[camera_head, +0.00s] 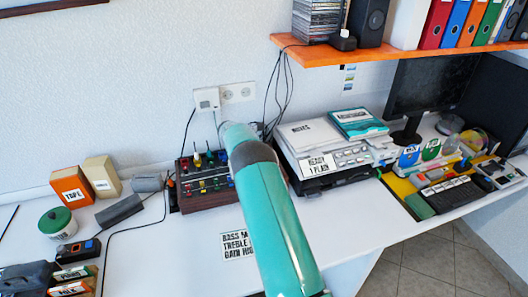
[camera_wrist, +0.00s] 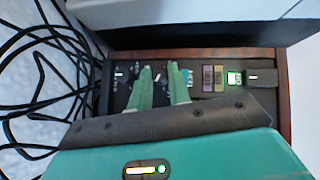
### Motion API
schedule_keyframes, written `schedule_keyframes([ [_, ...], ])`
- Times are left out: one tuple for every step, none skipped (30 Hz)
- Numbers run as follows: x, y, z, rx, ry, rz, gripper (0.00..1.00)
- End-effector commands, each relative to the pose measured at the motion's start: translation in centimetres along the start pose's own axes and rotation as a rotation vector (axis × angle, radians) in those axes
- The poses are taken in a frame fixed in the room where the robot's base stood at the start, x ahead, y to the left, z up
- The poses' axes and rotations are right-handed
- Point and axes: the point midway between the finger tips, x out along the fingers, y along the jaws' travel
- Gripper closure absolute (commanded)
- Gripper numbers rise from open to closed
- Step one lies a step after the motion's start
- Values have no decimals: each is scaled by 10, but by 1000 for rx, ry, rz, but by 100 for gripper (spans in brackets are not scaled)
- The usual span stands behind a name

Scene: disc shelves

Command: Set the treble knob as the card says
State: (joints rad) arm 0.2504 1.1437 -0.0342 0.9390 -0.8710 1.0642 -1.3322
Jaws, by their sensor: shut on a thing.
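In the wrist view my gripper (camera_wrist: 160,69) has its two green fingers down over a dark control panel (camera_wrist: 210,58) with a wooden edge. They are closed on a small part that looks like a knob, mostly hidden between them; its label cannot be read. White marks show on the panel to the left of the fingers. In the head view the white card (camera_head: 236,247) lies on the table, its right side hidden by my arm. Its visible lines begin "BASS M", "TREBLE" and "GAIN HIG". My gripper is hidden behind my arm there.
A dark box with coloured knobs (camera_head: 204,184) stands left of my arm. A grey machine (camera_head: 335,158) marked "READY 1 PLAIN" stands to the right. Black cables (camera_wrist: 40,75) run left of the panel. The orange shelf (camera_head: 385,48) hangs above. Bare table lies around the card.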

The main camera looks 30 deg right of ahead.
Motion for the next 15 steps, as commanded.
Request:
schedule_keyframes([
  [-1,2,0,20,-1,-18,100],
  [0,2,-1,30,-1,-29,100],
  [-1,2,0,45,-1,-42,100],
  [-1,2,0,54,-1,-52,100],
  [0,2,0,62,-2,-61,100],
  [-1,2,0,73,-1,-70,100],
  [-1,2,0,80,-1,-78,100],
  [-1,2,0,86,-1,-83,100],
  [-1,2,0,92,-1,-91,100],
  [-1,2,0,96,-1,-96,100],
  [-1,2,0,100,-1,-99,100],
  [-1,3,0,105,-1,-102,100],
  [-1,3,0,107,-1,-105,100],
  [-1,3,0,109,0,-107,100],
  [-1,2,0,111,0,-109,100],
])
